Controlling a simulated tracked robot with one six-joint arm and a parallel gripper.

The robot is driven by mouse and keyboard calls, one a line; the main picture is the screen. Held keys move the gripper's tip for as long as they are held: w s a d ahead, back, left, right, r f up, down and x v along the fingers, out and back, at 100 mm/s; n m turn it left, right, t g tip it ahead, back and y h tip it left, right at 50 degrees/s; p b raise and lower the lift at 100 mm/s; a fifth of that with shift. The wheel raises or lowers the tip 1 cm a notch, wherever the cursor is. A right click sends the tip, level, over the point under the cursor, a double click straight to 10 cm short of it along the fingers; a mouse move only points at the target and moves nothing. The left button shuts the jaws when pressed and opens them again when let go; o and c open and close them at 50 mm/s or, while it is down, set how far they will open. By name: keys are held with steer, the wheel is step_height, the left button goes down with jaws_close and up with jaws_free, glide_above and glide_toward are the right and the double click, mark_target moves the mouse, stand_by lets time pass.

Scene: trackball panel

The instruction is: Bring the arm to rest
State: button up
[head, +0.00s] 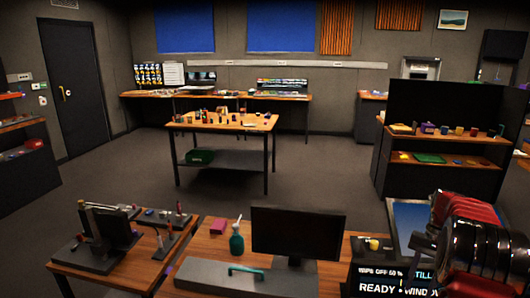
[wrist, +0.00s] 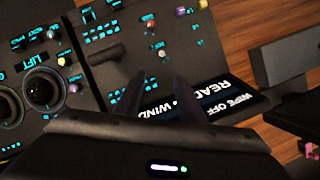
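My arm (head: 475,235), red and glossy black, stands at the right edge of the head view, in front of a control panel. In the wrist view my gripper (wrist: 160,88) points down at the panel. Its two dark fingers stand apart with nothing seen between them. The black panel (wrist: 110,68) carries glowing cyan labels, small knobs and a dark ball in a ring (wrist: 40,92) at the left. A display strip (wrist: 200,108) with white text lies just right of the fingers. I cannot tell whether the fingertips touch the panel.
A dark shelf unit (head: 440,182) stands behind the arm. A wooden table (head: 222,122) with small items stands mid-room. Open floor (head: 320,170) lies between.

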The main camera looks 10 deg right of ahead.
steer(key=s+a+r+n+t+h, duration=0.1)
steer(key=s+a+r, duration=0.4)
steer(key=a, duration=0.7)
steer(key=s+a+r+n+t+h, duration=0.1)
steer(key=s+a+r+n+t, duration=0.3)
steer(key=s+a, duration=0.5)
steer(key=s+a+r+n+t+h, duration=0.1)
steer(key=s+a+r+n+t, duration=0.2)
steer(key=s+a+r, duration=0.4)
steer(key=a+n, duration=0.1)
steer(key=a, duration=0.7)
steer(key=shift+a+r, duration=0.15)
steer(key=shift+a, duration=0.05)
steer(key=shift+c, duration=0.6)
steer(key=shift+d, duration=0.1)
